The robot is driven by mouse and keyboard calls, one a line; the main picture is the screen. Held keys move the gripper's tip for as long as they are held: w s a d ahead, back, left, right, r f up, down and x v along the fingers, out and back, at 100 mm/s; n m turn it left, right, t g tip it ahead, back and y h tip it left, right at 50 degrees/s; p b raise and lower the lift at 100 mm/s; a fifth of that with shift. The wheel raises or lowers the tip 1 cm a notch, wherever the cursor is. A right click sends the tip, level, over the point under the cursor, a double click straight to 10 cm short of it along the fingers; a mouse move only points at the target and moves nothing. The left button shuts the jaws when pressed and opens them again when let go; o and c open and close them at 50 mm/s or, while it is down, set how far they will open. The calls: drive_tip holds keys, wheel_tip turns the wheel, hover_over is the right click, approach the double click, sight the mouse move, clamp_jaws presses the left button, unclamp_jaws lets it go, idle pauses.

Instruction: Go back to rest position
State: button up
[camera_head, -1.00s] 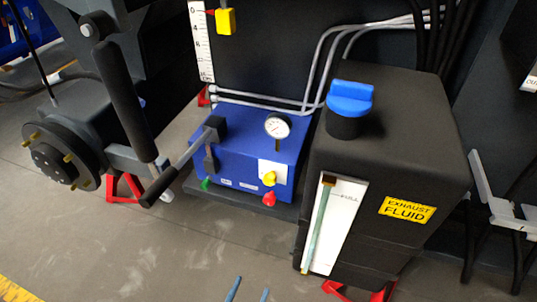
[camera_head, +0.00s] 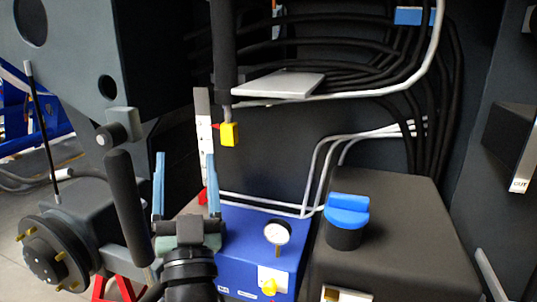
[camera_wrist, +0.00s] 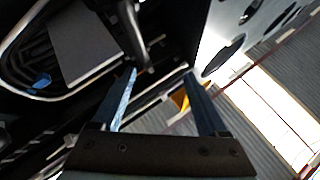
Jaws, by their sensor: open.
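My gripper (camera_head: 185,172) stands upright in the lower middle of the head view, with its two blue fingers spread apart and pointing up. Nothing is between the fingers. In the wrist view the open fingers (camera_wrist: 160,88) frame part of the dark chassis, and a yellow part shows beside the right finger. In the head view my gripper is in front of the left part of the blue box (camera_head: 245,232) and hides some of it.
A black tank with a blue cap (camera_head: 347,215) stands right of the blue box, which carries a gauge (camera_head: 277,233). A wheel hub (camera_head: 50,255) and a black lever (camera_head: 128,205) are close on the left. A grey plate (camera_head: 278,84) and hoses are above.

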drive_tip(key=s+d+r+t+h, duration=0.1)
drive_tip(key=s+d+r+h, duration=0.2)
drive_tip(key=s+d+r, duration=0.5)
drive_tip(key=s+d+r+t+h, duration=0.25)
drive_tip(key=s+d+r, duration=0.25)
drive_tip(key=s+r, duration=0.7)
drive_tip(key=w+r+p, duration=0.3)
drive_tip(key=r+p, duration=2.5)
drive_tip(key=r, duration=0.1)
drive_tip(key=shift+a+r+g, duration=0.35)
drive_tip(key=shift+a+r, duration=0.05)
